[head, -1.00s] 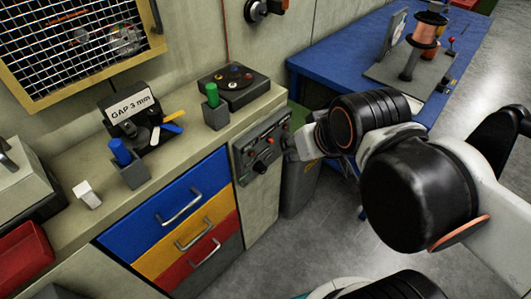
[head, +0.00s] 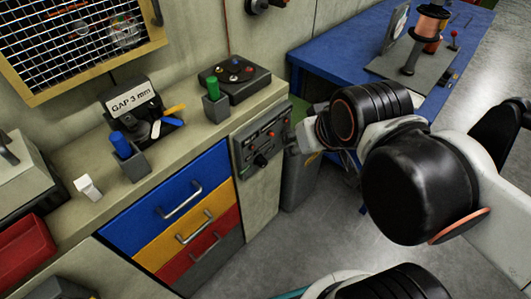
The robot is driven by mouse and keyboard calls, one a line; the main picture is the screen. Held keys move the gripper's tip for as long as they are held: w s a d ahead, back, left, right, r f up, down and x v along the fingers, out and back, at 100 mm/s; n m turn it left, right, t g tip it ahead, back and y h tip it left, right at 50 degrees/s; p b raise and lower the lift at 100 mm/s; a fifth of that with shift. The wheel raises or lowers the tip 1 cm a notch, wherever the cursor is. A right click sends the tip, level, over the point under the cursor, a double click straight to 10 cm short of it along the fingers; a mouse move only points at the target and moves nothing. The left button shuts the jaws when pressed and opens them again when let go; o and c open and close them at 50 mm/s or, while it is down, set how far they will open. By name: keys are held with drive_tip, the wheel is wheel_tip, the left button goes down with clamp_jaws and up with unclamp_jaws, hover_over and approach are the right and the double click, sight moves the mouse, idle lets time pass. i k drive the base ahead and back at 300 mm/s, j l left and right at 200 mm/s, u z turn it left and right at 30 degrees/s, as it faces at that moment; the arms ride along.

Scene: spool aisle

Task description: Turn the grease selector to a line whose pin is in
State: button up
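A dark grey panel (head: 262,141) is on the front of the cabinet, right of the drawers. It carries a black knob (head: 261,160) and several small red and light parts; it looks like the grease selector. The parts are too small to tell which pins are in or where the knob points. My gripper (head: 293,143) is at the panel's right edge, partly hidden behind my wrist. It looks apart from the knob. Whether its fingers are open or shut does not show.
A black box with coloured buttons (head: 234,79) and a green-topped holder (head: 214,101) stand on the counter above. Blue, yellow and red drawers (head: 178,201) with handles are to the left. A blue table (head: 330,52) stands behind my arm. Grey floor (head: 300,232) is clear in front.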

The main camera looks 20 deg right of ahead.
sight(260, 160)
drive_tip(key=k+j+u, duration=0.1)
drive_tip(key=k, duration=0.35)
drive_tip(key=k+j, duration=0.2)
drive_tip(key=k, duration=0.3)
drive_tip(key=k+j+u, duration=0.15)
drive_tip(key=k, duration=0.3)
